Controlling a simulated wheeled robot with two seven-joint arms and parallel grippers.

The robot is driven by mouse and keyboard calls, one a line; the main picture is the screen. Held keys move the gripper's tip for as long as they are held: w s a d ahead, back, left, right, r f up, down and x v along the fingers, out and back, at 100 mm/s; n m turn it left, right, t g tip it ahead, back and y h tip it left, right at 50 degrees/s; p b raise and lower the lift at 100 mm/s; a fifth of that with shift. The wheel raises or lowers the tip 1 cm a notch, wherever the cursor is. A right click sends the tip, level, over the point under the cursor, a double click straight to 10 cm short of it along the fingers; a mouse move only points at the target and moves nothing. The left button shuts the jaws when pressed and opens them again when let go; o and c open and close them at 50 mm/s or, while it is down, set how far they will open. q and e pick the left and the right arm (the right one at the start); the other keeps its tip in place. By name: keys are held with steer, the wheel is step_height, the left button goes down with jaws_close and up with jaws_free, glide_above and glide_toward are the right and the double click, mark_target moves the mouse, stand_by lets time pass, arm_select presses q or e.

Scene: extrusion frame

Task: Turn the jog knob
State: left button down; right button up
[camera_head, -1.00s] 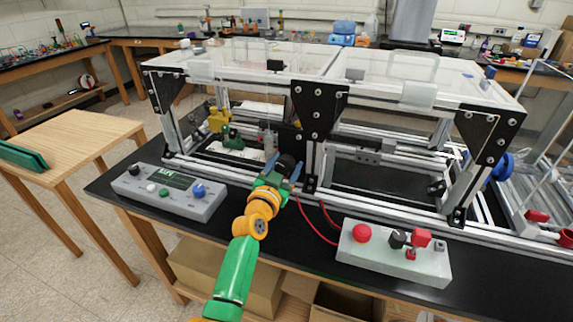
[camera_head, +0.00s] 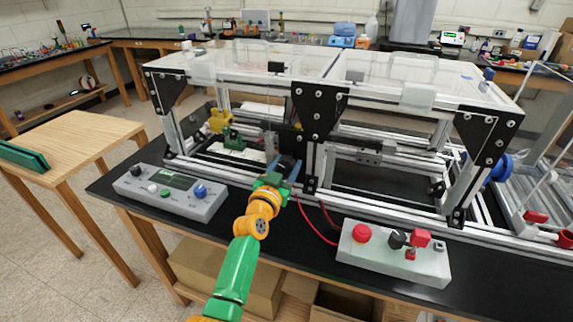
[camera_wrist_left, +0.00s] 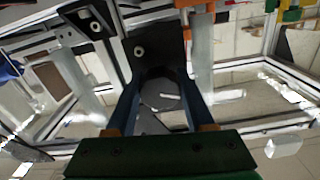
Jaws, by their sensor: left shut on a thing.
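My left gripper (camera_head: 290,169) reaches up from the bottom of the head view to the front of the extrusion frame, beside its middle post. Its blue fingers are shut around a dark round knob (camera_head: 286,160), taken as the jog knob. In the left wrist view the two fingers (camera_wrist_left: 161,88) close in on both sides of a dark grey rounded piece (camera_wrist_left: 160,98), in front of a black bracket (camera_wrist_left: 152,42). The fingers hide part of the knob, and its marking cannot be read. My right gripper is not in view.
A grey control box (camera_head: 178,207) with a display and blue knob (camera_head: 200,191) stands left of my arm. A pale box (camera_head: 385,265) with a red button and black knob stands right. The frame's middle post (camera_head: 311,165) is close to the gripper. Red cables run nearby.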

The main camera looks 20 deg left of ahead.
arm_select(q)
steer(key=n, duration=0.4)
steer(key=shift+d+n+p, duration=0.1)
steer(key=shift+n+p, duration=0.35)
steer(key=shift+n, duration=1.85)
steer(key=c, duration=0.6)
jaws_free()
steer(key=shift+o, duration=0.2)
steer(key=shift+w, duration=0.1)
steer(key=shift+s+p, duration=0.35)
steer(key=shift+s, duration=3.25)
